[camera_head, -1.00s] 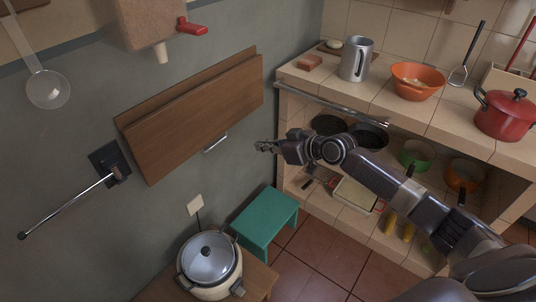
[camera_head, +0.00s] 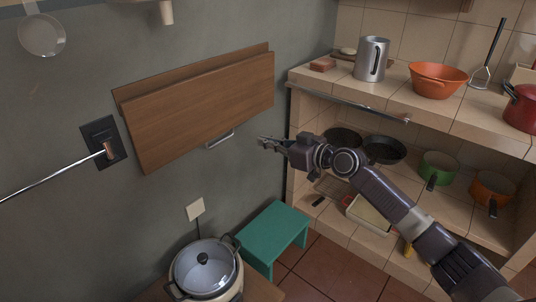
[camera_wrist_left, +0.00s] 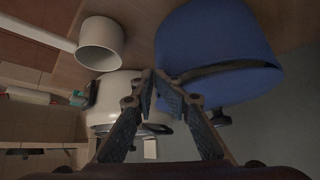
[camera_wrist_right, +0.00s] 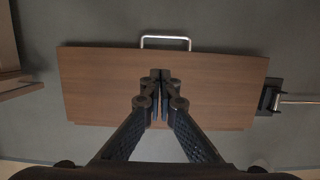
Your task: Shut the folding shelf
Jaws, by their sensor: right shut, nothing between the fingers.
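The folding shelf (camera_head: 205,105) is a brown wooden panel on the grey wall, with a second board edge behind its top. It hangs down, close to the wall. A metal handle (camera_head: 219,140) is at its lower edge. My right gripper (camera_head: 262,143) is shut and empty, to the right of the handle and apart from it in the head view. In the right wrist view the shut fingers (camera_wrist_right: 160,75) overlap the panel (camera_wrist_right: 100,85), with the handle (camera_wrist_right: 165,38) above them. My left gripper shows only in its wrist view (camera_wrist_left: 151,75), fingertips together, nothing held.
A metal rod (camera_head: 60,172) juts from a black wall plate left of the shelf. A lidded cooker (camera_head: 205,268) and a green stool (camera_head: 272,232) stand below. The tiled counter (camera_head: 415,118) with pots is at right. The left wrist view shows a blue object (camera_wrist_left: 215,50) and a white pot (camera_wrist_left: 100,42).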

